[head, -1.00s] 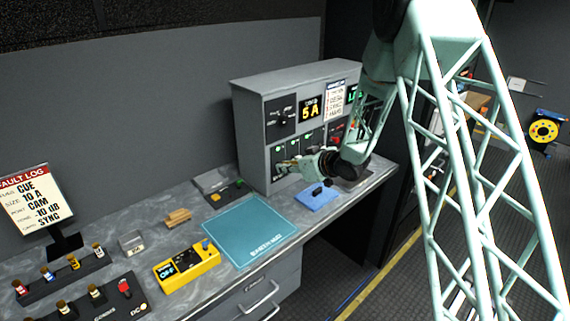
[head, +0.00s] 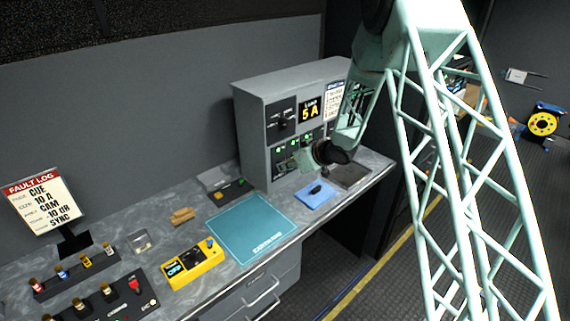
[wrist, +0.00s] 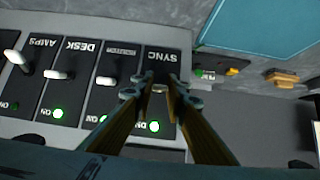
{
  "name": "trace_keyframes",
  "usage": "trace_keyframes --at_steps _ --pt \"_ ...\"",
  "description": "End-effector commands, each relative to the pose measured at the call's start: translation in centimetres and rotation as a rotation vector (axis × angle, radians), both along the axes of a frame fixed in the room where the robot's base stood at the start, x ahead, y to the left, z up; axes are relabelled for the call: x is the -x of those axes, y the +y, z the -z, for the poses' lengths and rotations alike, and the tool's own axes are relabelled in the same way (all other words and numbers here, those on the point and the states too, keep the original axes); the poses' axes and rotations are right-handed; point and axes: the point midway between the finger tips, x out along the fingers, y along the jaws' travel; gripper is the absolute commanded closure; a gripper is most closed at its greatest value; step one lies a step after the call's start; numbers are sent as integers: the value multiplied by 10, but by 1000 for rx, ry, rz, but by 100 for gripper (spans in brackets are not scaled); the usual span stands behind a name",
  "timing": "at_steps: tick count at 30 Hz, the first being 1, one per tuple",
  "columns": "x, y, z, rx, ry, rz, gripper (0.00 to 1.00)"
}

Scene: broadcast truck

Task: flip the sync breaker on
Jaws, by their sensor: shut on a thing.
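The grey breaker panel (head: 253,140) stands at the back of the bench. In the wrist view, which shows its labels upside down, the SYNC breaker (wrist: 158,88) is the end one of a row, beside the panel's edge. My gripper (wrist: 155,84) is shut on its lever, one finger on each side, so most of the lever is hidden. A green lamp (wrist: 154,126) is lit on the SYNC strip. In the head view my gripper (head: 303,160) is at the panel's front, and my arm partly hides the breaker row.
Neighbouring levers, DESK (wrist: 58,74) and AMPS (wrist: 18,57), sit close beside. A blue pad (head: 315,196) with a dark item, a teal mat (head: 250,228) and a yellow meter (head: 190,266) lie on the bench. The fault log sign (head: 42,202) stands at left.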

Motion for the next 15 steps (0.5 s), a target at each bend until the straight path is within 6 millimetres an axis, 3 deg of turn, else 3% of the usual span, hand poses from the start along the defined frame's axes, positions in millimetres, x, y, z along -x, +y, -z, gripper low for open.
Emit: trace_keyframes --at_steps 14,15 --pt "0 0 1 4 3 0 98" --pt "0 0 1 4 3 0 84"
